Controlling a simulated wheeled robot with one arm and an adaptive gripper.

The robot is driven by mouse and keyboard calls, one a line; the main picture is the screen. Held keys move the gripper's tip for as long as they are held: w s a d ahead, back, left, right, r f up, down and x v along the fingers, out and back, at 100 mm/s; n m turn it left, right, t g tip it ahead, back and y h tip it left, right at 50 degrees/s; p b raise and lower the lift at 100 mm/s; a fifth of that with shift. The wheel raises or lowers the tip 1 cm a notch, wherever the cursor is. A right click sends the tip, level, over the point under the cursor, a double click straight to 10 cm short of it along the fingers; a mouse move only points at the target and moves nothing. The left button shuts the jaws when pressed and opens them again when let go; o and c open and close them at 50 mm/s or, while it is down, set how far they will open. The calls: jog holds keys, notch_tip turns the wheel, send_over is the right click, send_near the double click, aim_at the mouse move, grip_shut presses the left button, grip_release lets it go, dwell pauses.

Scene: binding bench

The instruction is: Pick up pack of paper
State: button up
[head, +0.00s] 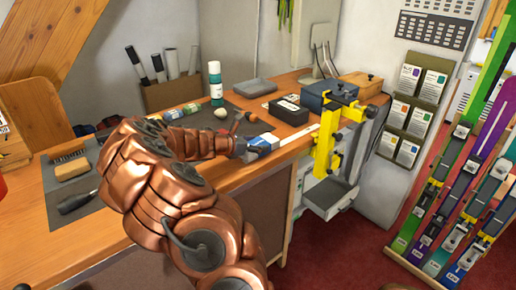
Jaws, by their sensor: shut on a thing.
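The pack of paper (265,141) is a small white and blue block at the front edge of the wooden bench, left of the yellow clamp. My gripper (247,151) reaches it from the left and is shut on its near left end. My copper-coloured arm hides much of the bench's front. I cannot tell whether the pack rests on the bench or is lifted slightly.
A yellow clamp (325,145) stands just right of the pack. A black box (288,110), a blue box (328,98) and a green-white bottle (215,82) stand behind. Brushes (72,168) lie on a dark mat at left. Red floor is open at front right.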

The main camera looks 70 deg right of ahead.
jog(key=c, duration=0.6)
jog(key=shift+c, duration=0.2)
